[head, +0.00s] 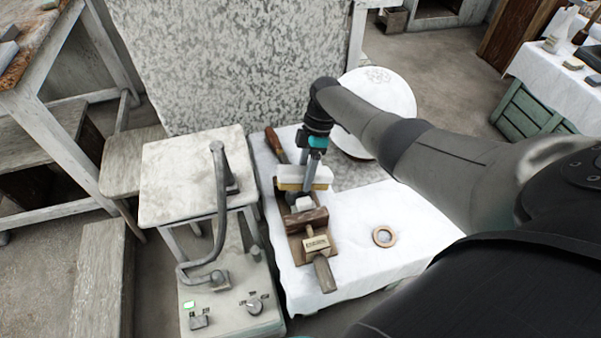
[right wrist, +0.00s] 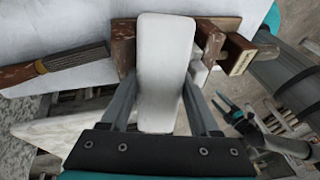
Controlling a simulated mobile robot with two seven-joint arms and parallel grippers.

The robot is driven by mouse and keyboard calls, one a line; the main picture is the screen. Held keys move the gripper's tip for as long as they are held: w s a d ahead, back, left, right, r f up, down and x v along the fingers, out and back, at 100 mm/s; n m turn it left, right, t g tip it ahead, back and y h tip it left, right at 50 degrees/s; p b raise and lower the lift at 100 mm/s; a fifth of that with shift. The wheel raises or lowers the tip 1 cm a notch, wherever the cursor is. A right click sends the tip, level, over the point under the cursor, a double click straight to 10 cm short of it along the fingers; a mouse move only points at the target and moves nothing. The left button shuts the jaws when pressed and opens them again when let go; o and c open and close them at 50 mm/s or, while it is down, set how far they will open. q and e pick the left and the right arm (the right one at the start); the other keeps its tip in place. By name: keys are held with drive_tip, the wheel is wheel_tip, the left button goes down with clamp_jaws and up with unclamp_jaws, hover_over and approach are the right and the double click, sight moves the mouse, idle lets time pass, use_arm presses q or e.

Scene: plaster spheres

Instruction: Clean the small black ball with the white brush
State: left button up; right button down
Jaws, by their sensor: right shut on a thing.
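My right gripper (head: 311,168) reaches down over the white-covered table and is shut on the white brush (head: 318,174), a pale block with a yellowish lower side. In the right wrist view the brush (right wrist: 165,60) is a long white rounded block between the fingers of my right gripper (right wrist: 163,108). The brush is over or on a brown wooden holder; I cannot tell whether it touches it. I cannot make out a small black ball in either view.
The brown wooden holder (head: 296,222) has a labelled block (head: 317,244) at its near end. A wood-handled tool (head: 275,144) lies behind it, and a ring (head: 383,236) lies to the right on the white cloth (head: 350,215). A machine with a bent grey arm (head: 221,205) stands left.

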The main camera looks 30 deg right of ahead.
drive_tip(key=shift+s+d+f+b, duration=0.15)
drive_tip(key=shift+s+d, duration=0.05)
drive_tip(key=shift+d, duration=0.3)
drive_tip(key=shift+s+d+f+b, duration=0.15)
drive_tip(key=shift+d, duration=0.3)
drive_tip(key=shift+w+a+r, duration=0.2)
drive_tip(key=shift+a, duration=0.25)
drive_tip(key=shift+w+a+r, duration=0.15)
drive_tip(key=shift+a, duration=0.3)
drive_tip(key=shift+w+a+r+p, duration=0.15)
drive_tip(key=shift+w+a+p, duration=0.05)
drive_tip(key=shift+a, duration=0.35)
drive_tip(key=shift+w+a+r+p, duration=0.1)
drive_tip(key=shift+w+a+p, duration=0.1)
drive_tip(key=shift+a, duration=0.35)
drive_tip(key=shift+s+d+f+b, duration=0.15)
drive_tip(key=shift+s+d+f, duration=0.1)
drive_tip(key=shift+d, duration=0.45)
drive_tip(key=shift+s+d+f+b, duration=0.15)
drive_tip(key=shift+s+d, duration=0.15)
drive_tip(key=shift+d, duration=0.35)
drive_tip(key=shift+s+d+f+b, duration=0.15)
drive_tip(key=shift+s+d+f, duration=0.1)
drive_tip(key=shift+d, duration=0.45)
drive_tip(key=shift+r, duration=0.1)
